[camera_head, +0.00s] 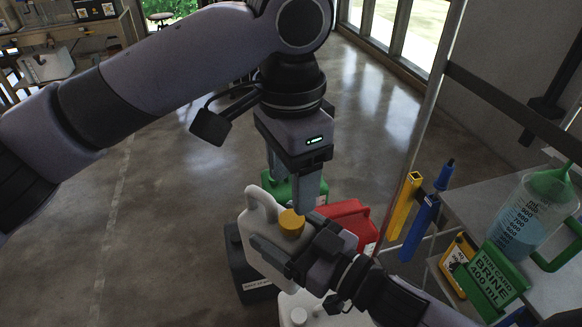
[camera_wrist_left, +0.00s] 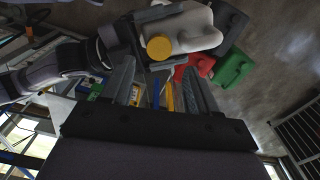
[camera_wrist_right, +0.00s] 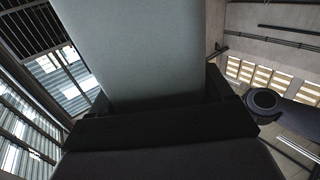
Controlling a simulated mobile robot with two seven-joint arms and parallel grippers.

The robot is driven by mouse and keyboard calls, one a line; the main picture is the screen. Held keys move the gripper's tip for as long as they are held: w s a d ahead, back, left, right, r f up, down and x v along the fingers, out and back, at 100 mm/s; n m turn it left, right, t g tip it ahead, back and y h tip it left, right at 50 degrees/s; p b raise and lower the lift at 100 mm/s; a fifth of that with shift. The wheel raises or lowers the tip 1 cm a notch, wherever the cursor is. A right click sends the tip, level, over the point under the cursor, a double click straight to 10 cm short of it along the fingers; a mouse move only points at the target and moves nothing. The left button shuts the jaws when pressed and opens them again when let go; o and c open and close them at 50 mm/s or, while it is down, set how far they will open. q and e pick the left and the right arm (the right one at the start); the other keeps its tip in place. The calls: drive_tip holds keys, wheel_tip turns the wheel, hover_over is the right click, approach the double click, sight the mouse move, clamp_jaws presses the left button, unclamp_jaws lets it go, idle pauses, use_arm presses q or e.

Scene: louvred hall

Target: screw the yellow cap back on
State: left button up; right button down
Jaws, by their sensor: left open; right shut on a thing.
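The yellow cap (camera_head: 291,222) sits on top of a white jug (camera_head: 262,206) with a moulded handle. Whether it is fully seated I cannot tell. My right gripper (camera_head: 290,258) is shut on the white jug's body and holds it upright or slightly tilted. The jug's pale side (camera_wrist_right: 140,45) fills the middle of the right wrist view. My left gripper (camera_head: 297,190) points down, open and empty, just above the cap. In the left wrist view the cap (camera_wrist_left: 159,47) and jug (camera_wrist_left: 190,28) lie beyond the open fingers (camera_wrist_left: 160,80), with the cap apart from them.
Red (camera_head: 347,219), green (camera_head: 305,186) and dark (camera_head: 240,262) jugs stand below, around the held jug. Another white container (camera_head: 325,312) is in front. At right, a bench (camera_head: 546,298) bears a beaker (camera_head: 526,215) and a green "BRINE 400 mL" card (camera_head: 490,280). Floor at left is clear.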

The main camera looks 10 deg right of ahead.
sight(292, 218)
use_arm(q)
drive_tip(key=n, duration=0.3)
drive_tip(key=shift+r, duration=0.1)
drive_tip(key=n, duration=0.4)
drive_tip(key=shift+r+n, duration=0.2)
drive_tip(key=shift+n, duration=0.1)
drive_tip(key=n, duration=0.4)
drive_tip(key=shift+r, duration=0.15)
drive_tip(key=n, duration=0.4)
drive_tip(key=shift+r, duration=0.1)
drive_tip(key=shift+f, duration=4.05)
